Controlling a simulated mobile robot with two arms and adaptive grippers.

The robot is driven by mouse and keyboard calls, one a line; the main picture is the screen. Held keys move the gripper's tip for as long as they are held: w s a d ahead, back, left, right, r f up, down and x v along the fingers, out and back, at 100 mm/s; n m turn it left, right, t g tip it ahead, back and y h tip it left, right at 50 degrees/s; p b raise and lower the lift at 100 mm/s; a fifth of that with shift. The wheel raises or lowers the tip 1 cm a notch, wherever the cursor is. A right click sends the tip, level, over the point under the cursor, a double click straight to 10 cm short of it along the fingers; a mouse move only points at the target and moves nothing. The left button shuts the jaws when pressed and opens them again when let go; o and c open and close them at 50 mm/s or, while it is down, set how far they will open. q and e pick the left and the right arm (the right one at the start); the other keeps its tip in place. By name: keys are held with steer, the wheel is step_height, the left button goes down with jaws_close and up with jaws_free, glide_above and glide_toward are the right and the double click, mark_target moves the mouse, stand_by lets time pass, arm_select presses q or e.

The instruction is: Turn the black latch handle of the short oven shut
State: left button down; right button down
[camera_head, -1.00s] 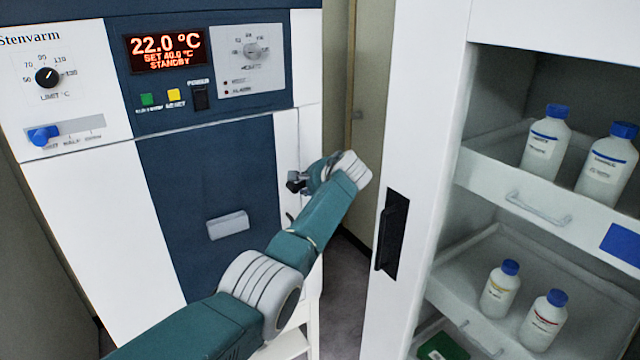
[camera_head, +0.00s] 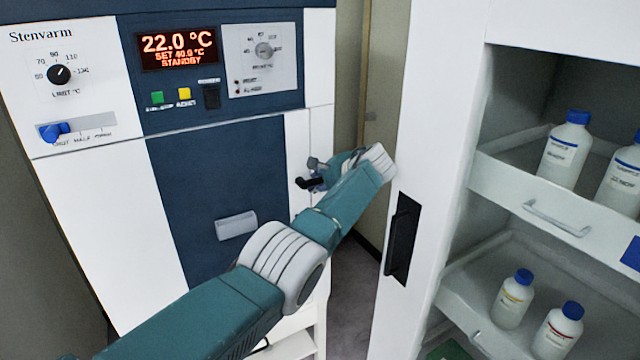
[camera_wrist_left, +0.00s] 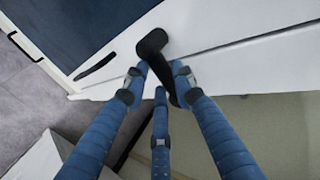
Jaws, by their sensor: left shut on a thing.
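The oven (camera_head: 80,200) is a white and dark blue cabinet marked Stenvarm, at the left in the head view. Its black latch handle (camera_head: 308,183) is at the right edge of the front, partly hidden by my gripper. In the left wrist view the latch handle (camera_wrist_left: 152,43) is a bent black lever on the white edge. My left gripper (camera_head: 318,172) is at the latch, its arm crossing in front of the oven. In the wrist view its blue fingers (camera_wrist_left: 160,78) are closed around the lever's lower part. My right gripper is not in view.
A white cabinet (camera_head: 430,130) with a black recessed handle (camera_head: 403,240) stands close at the right, its shelves holding bottles with blue caps. A narrow gap with dark floor (camera_head: 350,275) lies between it and the oven. The oven display (camera_head: 172,49) reads 22.0 °C, standby.

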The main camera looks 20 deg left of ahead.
arm_select(q)
steer(key=c, duration=1.4)
jaws_free()
steer(key=shift+a, duration=0.2)
steer(key=shift+s+d+r, duration=0.25)
steer(key=shift+d+r, duration=0.1)
steer(key=shift+d, duration=0.25)
steer(key=v, duration=1)
steer(key=shift+s, duration=0.25)
steer(key=shift+r, duration=0.15)
